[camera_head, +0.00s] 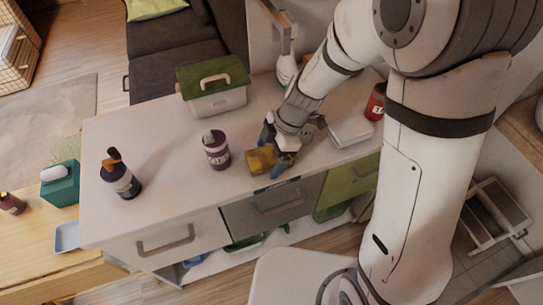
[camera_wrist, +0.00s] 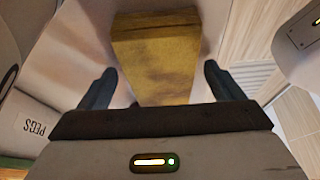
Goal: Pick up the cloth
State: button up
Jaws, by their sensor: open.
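A yellow folded cloth (camera_head: 261,160) lies on the white countertop near its front edge. In the wrist view it shows as a yellow-brown, block-like shape (camera_wrist: 155,50) with darker patches. My gripper (camera_head: 274,153) is low over the counter, right beside the cloth. In the wrist view my gripper's two dark fingers (camera_wrist: 160,74) are spread, with the near part of the cloth between them. I cannot tell whether the fingers touch it. Part of the cloth is hidden behind the gripper in the head view.
A purple jar (camera_head: 216,151) stands just left of the cloth. A dark bottle (camera_head: 120,175) stands further left. A green-lidded box (camera_head: 213,88) is behind. A white flat item (camera_head: 350,132) and a red can (camera_head: 376,102) are right. The counter's middle left is clear.

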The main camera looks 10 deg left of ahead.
jog(key=shift+f+b, duration=0.2)
jog(key=shift+b, duration=0.35)
jog(key=c, duration=1.1)
